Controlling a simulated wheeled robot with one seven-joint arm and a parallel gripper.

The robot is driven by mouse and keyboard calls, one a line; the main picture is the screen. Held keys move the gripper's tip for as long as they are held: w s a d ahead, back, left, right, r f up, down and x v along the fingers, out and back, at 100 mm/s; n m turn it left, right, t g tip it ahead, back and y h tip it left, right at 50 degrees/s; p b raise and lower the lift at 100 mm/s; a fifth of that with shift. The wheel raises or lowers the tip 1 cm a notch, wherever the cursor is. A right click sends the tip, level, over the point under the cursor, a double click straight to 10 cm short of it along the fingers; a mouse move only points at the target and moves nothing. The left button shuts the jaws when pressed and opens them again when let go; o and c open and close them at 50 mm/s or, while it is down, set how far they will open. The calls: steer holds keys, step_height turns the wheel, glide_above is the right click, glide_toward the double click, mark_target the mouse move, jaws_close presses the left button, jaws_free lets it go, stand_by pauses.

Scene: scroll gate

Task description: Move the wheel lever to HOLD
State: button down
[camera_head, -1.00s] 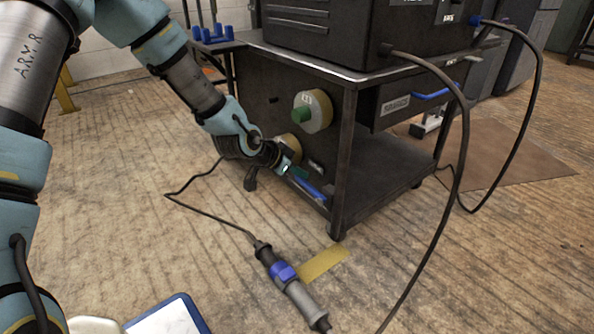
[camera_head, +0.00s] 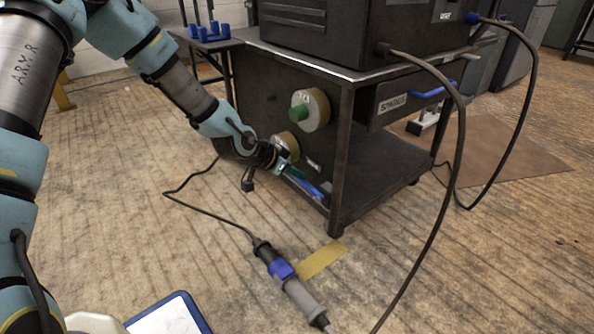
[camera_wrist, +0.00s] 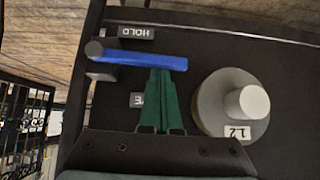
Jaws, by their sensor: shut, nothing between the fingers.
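The wheel lever is a blue bar (camera_wrist: 145,60) on the cart's dark side panel. In the wrist view it runs across from a grey pivot at its left end. A HOLD label (camera_wrist: 136,32) lies just beyond the bar, and a partly hidden label (camera_wrist: 137,99) lies on the near side. My gripper (camera_wrist: 160,78) has its green fingers shut, with their tips at the near side of the bar; I cannot tell whether they touch it. In the head view the blue lever (camera_head: 304,184) is low on the cart, beside my gripper (camera_head: 291,171).
A round knob (camera_wrist: 240,104) marked 1.2 sits right of my fingers. Another knob with a green centre (camera_head: 310,110) is higher on the panel. A drawer with a blue handle (camera_head: 433,90) is on the cart's right side. A cable with a blue connector (camera_head: 281,269) lies on the floor.

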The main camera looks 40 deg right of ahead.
mark_target(298, 182)
steer(key=shift+w+f+p, duration=0.1)
steer(key=shift+f+p, duration=0.05)
steer(key=shift+p, duration=0.2)
steer(key=shift+w+f+n+g+p, duration=0.25)
steer(key=shift+f+n+g+p, duration=0.25)
steer(key=shift+f+g+p, duration=0.45)
steer(key=shift+f+p, duration=0.4)
steer(key=shift+p, duration=0.05)
steer(key=s+f+n+g+b, duration=0.3)
steer(key=f+g, duration=0.3)
steer(key=f, duration=0.2)
steer(key=shift+s+n+g+h+b, duration=0.2)
steer(key=shift+n+g+h+b, duration=0.25)
steer(key=shift+b, duration=0.45)
steer(key=shift+s+a+f, duration=0.1)
steer(key=shift+s+f, duration=0.05)
steer(key=shift+f, duration=0.1)
